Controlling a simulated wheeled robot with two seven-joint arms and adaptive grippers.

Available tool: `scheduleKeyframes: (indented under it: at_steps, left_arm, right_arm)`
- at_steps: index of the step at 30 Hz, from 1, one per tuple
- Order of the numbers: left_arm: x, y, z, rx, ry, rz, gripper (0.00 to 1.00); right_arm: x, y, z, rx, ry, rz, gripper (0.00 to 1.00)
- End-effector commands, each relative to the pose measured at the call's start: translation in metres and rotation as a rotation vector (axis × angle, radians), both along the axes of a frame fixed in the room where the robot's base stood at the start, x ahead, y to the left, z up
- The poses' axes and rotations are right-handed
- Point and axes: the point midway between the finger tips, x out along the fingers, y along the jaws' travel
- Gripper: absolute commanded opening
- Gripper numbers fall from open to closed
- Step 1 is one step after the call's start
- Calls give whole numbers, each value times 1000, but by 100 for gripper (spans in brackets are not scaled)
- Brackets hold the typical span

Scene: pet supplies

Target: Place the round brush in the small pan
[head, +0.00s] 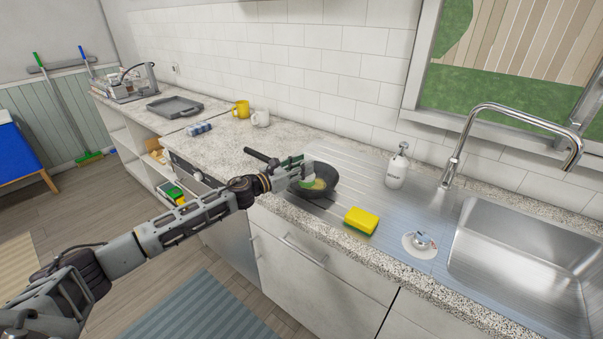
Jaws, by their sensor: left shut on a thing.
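The small dark pan (326,191) sits on the ribbed steel drainboard, with its black handle pointing to the back left. My left gripper (303,174) reaches over the pan from the left. It is shut on the round brush (314,184), whose pale, beige round part shows within the pan's outline. The gripper hides part of the brush and of the pan's left side. I cannot tell whether the brush touches the pan's bottom. My right gripper is not in view.
A yellow-green sponge (361,221) lies at the counter's front edge. A white round dish with a small object (420,243) is beside the sink (520,255). A white soap dispenser (397,168) stands behind.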

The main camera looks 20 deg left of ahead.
Motion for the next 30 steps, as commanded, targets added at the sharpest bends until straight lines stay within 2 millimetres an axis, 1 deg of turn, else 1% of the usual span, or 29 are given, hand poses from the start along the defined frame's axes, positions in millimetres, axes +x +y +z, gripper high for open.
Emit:
scheduleKeyframes:
  at_steps: [1,6,11,21,26,27,30]
  left_arm:
    - [0,0,-8,-1,2,2,11]
    - [0,0,-21,-1,1,1,11]
    - [0,1,-22,-1,-1,1,11]
    - [0,1,-24,0,0,2,11]
    - [0,1,-25,0,0,1,11]
    - [0,1,-25,0,0,2,36]
    - [0,1,-25,0,0,1,49]
  right_arm:
    - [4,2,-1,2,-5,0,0]
    - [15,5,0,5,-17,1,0]
    - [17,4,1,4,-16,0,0]
    - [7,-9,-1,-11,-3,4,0]
    - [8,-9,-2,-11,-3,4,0]
    - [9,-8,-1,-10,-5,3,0]
    - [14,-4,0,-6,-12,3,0]
